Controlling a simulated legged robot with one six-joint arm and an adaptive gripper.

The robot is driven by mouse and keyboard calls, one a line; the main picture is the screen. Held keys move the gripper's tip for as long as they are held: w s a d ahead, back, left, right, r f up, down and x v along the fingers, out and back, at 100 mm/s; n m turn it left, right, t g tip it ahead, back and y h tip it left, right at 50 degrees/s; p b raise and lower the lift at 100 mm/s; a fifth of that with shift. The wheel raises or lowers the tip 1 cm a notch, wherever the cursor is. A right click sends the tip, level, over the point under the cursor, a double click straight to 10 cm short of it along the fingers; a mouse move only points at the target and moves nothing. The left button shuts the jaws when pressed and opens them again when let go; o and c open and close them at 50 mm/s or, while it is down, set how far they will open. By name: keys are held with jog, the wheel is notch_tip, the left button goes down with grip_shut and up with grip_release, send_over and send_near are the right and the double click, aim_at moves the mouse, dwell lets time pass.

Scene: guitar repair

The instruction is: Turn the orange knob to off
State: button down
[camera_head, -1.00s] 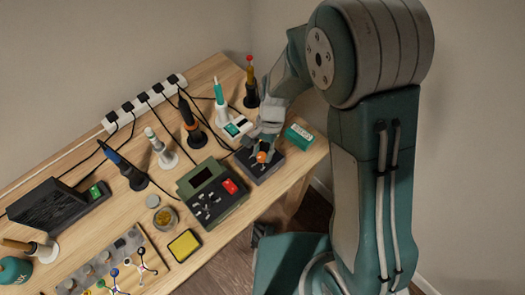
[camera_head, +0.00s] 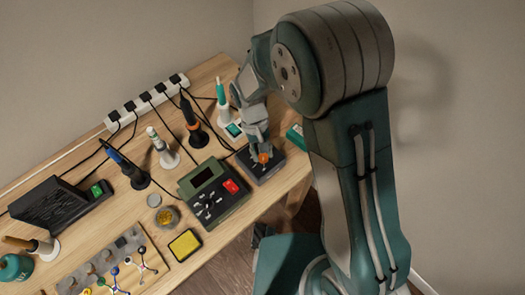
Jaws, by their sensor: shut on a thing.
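The orange knob (camera_head: 264,158) sits on top of a small dark box (camera_head: 268,172) near the right end of the workbench. My gripper (camera_head: 261,152) reaches down from above and is shut on the orange knob. Its fingers cover part of the knob, so the knob's pointer and any off mark cannot be made out.
Left of the box stands a green device with a red button (camera_head: 214,190). Soldering irons in stands, including an orange one (camera_head: 192,122) and a teal one (camera_head: 223,102), are behind. A teal box (camera_head: 295,136) is partly hidden by my arm. A power strip (camera_head: 146,103) lies along the back.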

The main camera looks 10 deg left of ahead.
jog(key=shift+w+a+n+t+h, duration=0.15)
jog(key=shift+n+t+h, duration=0.2)
jog(key=shift+n, duration=0.75)
jog(key=shift+c, duration=1.8)
grip_release()
jog(key=v, duration=1.2)
